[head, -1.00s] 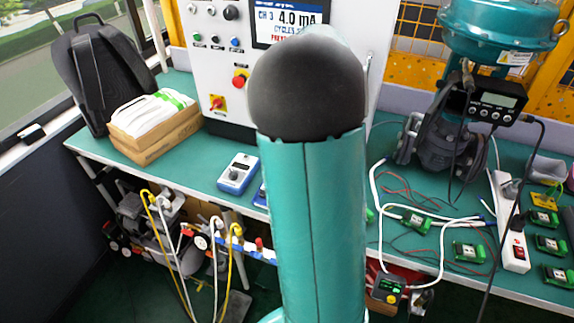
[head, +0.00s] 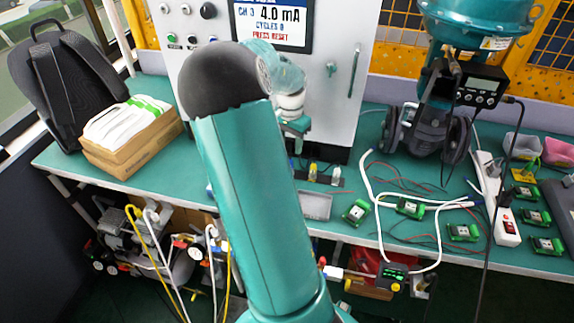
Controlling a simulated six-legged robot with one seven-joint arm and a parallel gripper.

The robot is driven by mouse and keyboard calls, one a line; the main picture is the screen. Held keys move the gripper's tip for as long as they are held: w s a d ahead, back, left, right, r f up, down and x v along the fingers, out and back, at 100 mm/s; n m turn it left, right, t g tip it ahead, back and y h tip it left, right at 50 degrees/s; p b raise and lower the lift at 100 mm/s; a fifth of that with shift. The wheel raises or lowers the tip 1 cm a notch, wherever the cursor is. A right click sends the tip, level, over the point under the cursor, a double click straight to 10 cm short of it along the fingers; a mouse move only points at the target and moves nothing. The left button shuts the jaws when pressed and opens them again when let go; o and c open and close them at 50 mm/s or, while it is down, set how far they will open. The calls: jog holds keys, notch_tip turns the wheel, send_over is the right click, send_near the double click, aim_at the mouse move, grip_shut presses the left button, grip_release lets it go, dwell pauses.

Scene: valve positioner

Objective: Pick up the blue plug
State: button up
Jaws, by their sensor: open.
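My teal arm fills the middle of the head view, and my gripper (head: 299,142) shows small just right of its dark elbow. It points down over the bench, open, with no object visible in it. Small upright fittings (head: 312,172) with yellow and bluish parts stand on the bench below it, in front of the cabinet. I cannot tell whether one of them is the blue plug. A small blue tip (head: 470,198) shows near a white cable, well to the right of my gripper. The bench behind my arm is hidden.
A grey tray (head: 315,206) lies at the bench's front edge. Green circuit boards (head: 410,207), loose cables and a power strip (head: 506,228) crowd the right. The valve positioner (head: 470,80) stands behind them. A box (head: 130,140) and backpack (head: 65,85) stand left.

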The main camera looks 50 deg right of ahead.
jog(key=f, duration=0.4)
jog(key=shift+s+f, duration=0.25)
jog(key=f, duration=0.4)
jog(key=shift+w, duration=0.2)
grip_shut()
